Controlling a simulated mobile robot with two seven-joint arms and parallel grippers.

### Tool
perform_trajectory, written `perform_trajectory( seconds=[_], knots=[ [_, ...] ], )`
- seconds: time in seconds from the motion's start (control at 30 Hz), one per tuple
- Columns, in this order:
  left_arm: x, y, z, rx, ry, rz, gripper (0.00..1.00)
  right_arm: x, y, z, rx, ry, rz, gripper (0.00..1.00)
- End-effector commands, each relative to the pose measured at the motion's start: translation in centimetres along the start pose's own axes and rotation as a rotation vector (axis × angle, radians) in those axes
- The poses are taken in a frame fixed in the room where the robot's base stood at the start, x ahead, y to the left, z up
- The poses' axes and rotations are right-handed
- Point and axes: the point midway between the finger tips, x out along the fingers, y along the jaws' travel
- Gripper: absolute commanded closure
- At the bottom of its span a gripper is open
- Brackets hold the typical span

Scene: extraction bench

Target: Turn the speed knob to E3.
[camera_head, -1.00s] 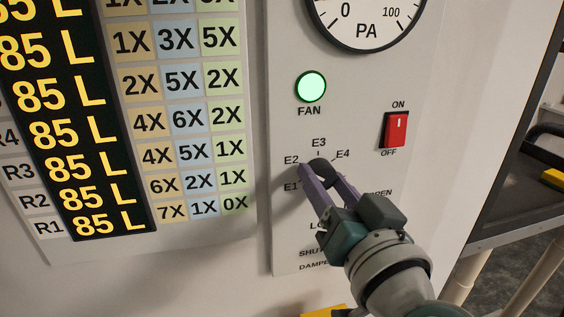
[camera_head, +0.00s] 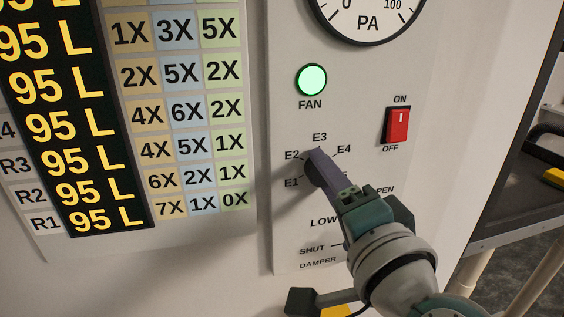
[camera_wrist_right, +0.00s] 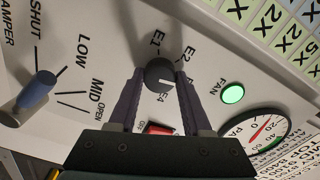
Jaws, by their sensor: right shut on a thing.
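The dark round speed knob (camera_wrist_right: 160,75) sits on the panel between the two purple fingers of my right gripper (camera_wrist_right: 158,88) in the wrist view. The gripper is shut on it from both sides. A white pointer line on the knob faces the right-hand finger, between the E2 and E4 labels; that finger hides the E3 label there. In the head view my right gripper (camera_head: 317,168) covers most of the knob (camera_head: 312,174), with the labels E1, E2, E3 and E4 around it. My left gripper is not in view.
A lit green fan light (camera_head: 312,80) and a red on/off switch (camera_head: 397,125) are above the knob. A blue damper handle (camera_wrist_right: 38,92) stands out from the panel nearby. A board (camera_head: 90,150) reading 95 L is at the left.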

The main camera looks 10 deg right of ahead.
Motion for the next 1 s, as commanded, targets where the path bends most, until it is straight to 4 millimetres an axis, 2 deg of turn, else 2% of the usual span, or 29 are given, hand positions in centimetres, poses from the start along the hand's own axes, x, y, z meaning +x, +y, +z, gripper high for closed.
perform_trajectory(
  seconds=[0.33,0.87,0.9,1.0],
  knots=[
    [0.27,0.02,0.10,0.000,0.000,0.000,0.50,-0.01,0.01,0.00,0.139,0.001,0.000,1.00],
    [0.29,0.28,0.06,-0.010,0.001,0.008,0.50,0.00,-0.03,0.00,0.161,0.000,-0.001,1.00],
    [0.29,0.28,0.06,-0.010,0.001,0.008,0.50,0.00,-0.02,0.00,0.161,0.000,-0.001,0.49],
    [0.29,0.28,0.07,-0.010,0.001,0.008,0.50,0.00,-0.02,0.00,0.161,0.000,-0.001,0.38]
  ],
)
